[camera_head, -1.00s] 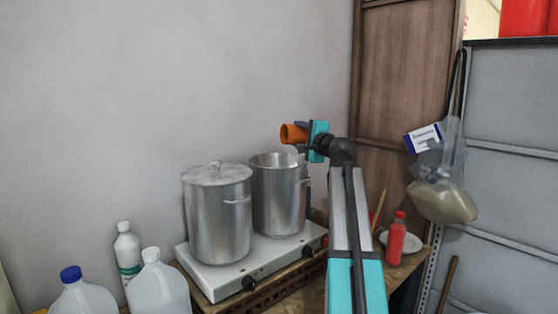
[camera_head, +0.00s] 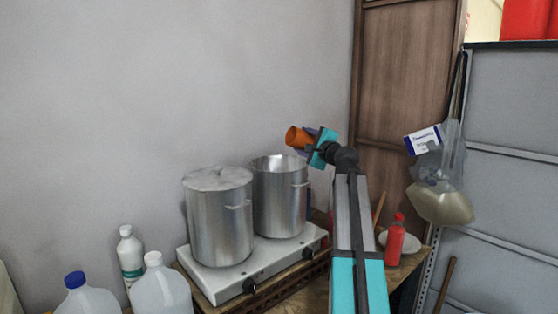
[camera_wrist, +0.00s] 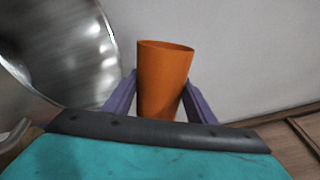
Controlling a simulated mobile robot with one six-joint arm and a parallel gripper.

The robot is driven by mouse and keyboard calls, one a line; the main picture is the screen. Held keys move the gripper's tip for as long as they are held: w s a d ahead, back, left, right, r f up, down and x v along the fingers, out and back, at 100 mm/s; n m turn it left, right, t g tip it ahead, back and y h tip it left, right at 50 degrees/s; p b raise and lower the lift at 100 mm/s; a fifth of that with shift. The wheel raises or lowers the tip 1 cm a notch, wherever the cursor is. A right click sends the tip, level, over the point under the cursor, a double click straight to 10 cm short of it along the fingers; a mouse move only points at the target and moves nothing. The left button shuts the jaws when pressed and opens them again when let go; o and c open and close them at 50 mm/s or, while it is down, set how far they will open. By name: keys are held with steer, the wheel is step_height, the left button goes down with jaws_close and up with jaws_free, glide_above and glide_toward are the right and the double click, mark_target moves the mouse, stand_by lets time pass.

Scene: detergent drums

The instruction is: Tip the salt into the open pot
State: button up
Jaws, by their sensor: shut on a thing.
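My gripper (camera_head: 309,141) is shut on an orange cup (camera_head: 297,138), with purple fingers on either side of it. In the wrist view the cup (camera_wrist: 163,82) sits between the fingers (camera_wrist: 160,92). The head view shows the cup lying well over on its side, one end toward the left, above the open pot's rim at the back right. The open pot (camera_head: 280,203) is tall, steel and lidless, standing on the right of the hob. I see no salt; the cup's inside is hidden.
A lidded steel pot (camera_head: 218,222) stands left of the open pot on a white two-plate hob (camera_head: 222,287). Plastic bottles (camera_head: 165,290) stand at front left. A red bottle (camera_head: 395,242) and a plate are right of my arm. A bag (camera_head: 442,200) hangs at right.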

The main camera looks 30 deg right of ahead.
mark_target(313, 140)
steer(key=shift+r+m+p, duration=0.1)
steer(key=shift+m+p, duration=0.5)
steer(key=shift+p, duration=0.1)
steer(key=shift+f+m+p, duration=0.45)
steer(key=shift+m+p, duration=0.25)
steer(key=shift+p, duration=0.1)
steer(key=shift+r+m+p, duration=0.2)
steer(key=shift+m+p, duration=0.3)
steer(key=shift+p, duration=0.2)
steer(key=shift+m+p, duration=0.3)
steer(key=shift+p, duration=0.2)
steer(key=shift+w+d+r+m, duration=0.1)
steer(key=shift+r+m, duration=0.1)
steer(key=shift+m, duration=0.6)
steer(key=shift+d+r+m, duration=0.3)
steer(key=shift+d+m, duration=0.25)
steer(key=shift+m, duration=0.35)
steer(key=shift+d+f+m, duration=0.45)
steer(key=shift+m, duration=0.45)
steer(key=shift+s+d+r+m, duration=0.25)
steer(key=shift+d+m, duration=0.2)
steer(key=shift+m, duration=0.45)
steer(key=shift+d+f+m, duration=0.3)
steer(key=shift+d+m, duration=0.15)
steer(key=shift+m, duration=0.65)
